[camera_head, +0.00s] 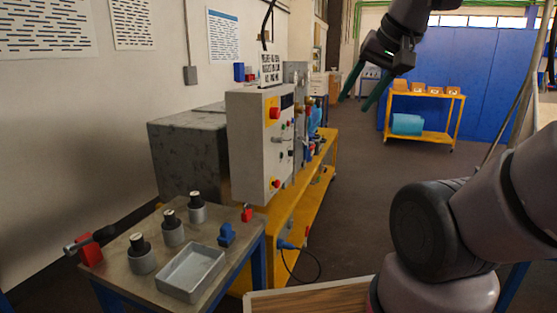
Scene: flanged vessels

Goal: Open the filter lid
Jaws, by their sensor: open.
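My gripper (354,103) hangs in the air at the upper middle right. Its two dark green fingers are apart and empty, pointing down and left. No filter lid can be made out for sure. Beyond a grey control cabinet (253,147), brass and blue fittings (312,118) stand on a yellow bench (318,165). They are small and partly hidden by the cabinet, so I cannot tell whether a filter is among them. In the picture my gripper appears above and to the right of these fittings, touching nothing.
A metal table (140,221) at lower left holds several grey cylinders with black tops, a grey tray (190,272), a blue piece (227,234) and a red vise (90,250). A yellow cart (434,135) stands far back. The dark floor (360,205) between is clear.

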